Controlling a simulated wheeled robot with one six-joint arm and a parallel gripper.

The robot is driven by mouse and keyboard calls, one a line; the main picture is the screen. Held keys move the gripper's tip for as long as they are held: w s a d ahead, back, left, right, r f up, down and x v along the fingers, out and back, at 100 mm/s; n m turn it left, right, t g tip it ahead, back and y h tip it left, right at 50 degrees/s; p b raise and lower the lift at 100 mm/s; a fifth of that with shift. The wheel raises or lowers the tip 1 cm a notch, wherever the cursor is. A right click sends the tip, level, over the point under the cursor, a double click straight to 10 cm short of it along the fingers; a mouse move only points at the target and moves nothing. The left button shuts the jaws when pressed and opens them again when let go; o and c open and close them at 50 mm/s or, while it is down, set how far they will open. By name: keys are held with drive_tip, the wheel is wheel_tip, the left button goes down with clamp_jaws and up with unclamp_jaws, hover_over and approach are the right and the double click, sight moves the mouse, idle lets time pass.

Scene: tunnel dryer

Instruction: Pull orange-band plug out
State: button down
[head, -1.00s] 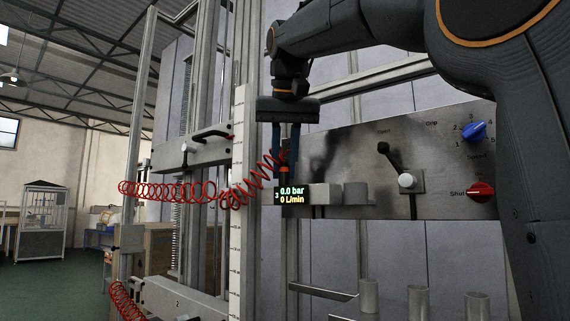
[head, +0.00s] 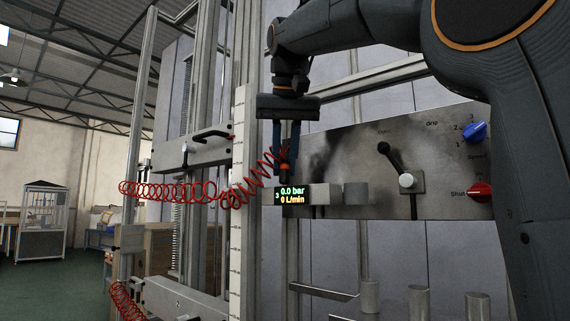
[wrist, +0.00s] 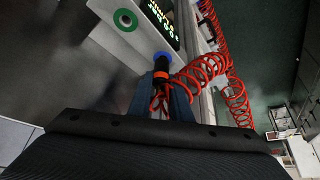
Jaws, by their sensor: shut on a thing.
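The orange-band plug (head: 284,167) is a small dark plug with an orange band. It stands upright just above the small display box (head: 292,196), on the end of a red coiled hose (head: 240,192). My gripper (head: 286,152) points down from above and is shut on the plug, with its blue fingers on either side. In the wrist view, the plug (wrist: 161,66) shows its black end at a blue ring (wrist: 162,55). The hose coils (wrist: 205,68) pass beside my gripper (wrist: 172,100). I cannot tell whether the plug's tip is still in the port.
A green-ringed port (wrist: 125,20) is beside the blue ring. The metal panel (head: 340,150) to the right carries a lever (head: 390,155), a blue knob (head: 474,132) and a red knob (head: 480,191). A white ruled post (head: 239,180) stands close on the left.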

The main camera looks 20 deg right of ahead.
drive_tip(key=shift+r, duration=0.45)
idle(0.6)
drive_tip(key=shift+r, duration=0.8)
drive_tip(key=shift+r, duration=0.15)
drive_tip(key=shift+w+r, duration=0.1)
drive_tip(key=shift+r, duration=1.9)
